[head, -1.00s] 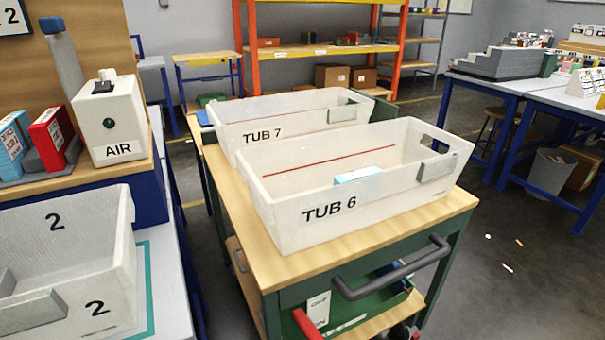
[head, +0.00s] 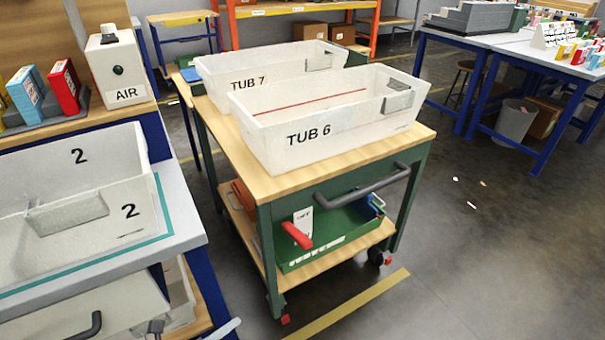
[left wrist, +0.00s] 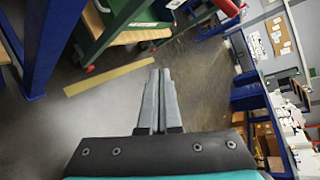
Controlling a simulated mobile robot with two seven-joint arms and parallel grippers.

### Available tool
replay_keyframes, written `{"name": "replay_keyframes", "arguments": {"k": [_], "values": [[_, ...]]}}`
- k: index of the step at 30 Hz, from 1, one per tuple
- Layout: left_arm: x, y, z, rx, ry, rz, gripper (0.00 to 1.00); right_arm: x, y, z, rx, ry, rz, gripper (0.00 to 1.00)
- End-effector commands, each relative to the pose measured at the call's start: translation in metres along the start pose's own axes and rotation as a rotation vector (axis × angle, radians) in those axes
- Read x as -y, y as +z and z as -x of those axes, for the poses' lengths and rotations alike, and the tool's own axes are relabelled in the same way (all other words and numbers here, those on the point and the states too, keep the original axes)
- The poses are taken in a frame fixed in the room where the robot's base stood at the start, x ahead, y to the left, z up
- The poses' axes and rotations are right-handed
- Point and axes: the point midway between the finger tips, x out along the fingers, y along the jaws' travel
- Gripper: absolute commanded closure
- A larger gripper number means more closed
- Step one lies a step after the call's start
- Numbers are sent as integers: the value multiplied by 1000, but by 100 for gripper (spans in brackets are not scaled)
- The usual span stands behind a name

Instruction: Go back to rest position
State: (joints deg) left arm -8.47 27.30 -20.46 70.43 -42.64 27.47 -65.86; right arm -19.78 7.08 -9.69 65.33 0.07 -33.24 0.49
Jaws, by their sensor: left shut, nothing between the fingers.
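My left gripper (head: 224,328) shows only as a grey tip at the bottom edge of the head view, low beside the workbench. In the left wrist view its two grey fingers (left wrist: 157,97) are together, with nothing between them. They point out over bare floor, apart from the cart and the blue bench legs. My right gripper is in neither view.
A green cart (head: 262,195) with a wooden top carries TUB 6 (head: 285,150) and TUB 7 (head: 222,82). At the left, the bench edge (head: 185,215) carries a white tub (head: 105,210) marked 2. Open floor (head: 480,260) lies to the right.

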Motion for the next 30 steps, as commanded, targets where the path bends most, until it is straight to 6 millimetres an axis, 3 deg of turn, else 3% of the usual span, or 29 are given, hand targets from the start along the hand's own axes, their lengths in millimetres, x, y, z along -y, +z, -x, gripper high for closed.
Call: {"name": "replay_keyframes", "arguments": {"k": [5,8,12,15,19,23,30], "values": [[-78,-23,25,205,266,682,100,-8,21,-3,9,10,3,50],[-122,-59,52,362,422,1097,100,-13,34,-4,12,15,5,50],[-164,-131,99,620,631,1624,100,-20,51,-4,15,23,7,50],[-176,-180,129,796,749,1898,100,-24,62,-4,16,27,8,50],[-178,-223,154,960,845,2106,100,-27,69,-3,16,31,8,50],[-178,-240,164,1031,883,2184,100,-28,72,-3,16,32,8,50],[-178,-242,165,1038,885,2191,100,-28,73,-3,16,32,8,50]]}}
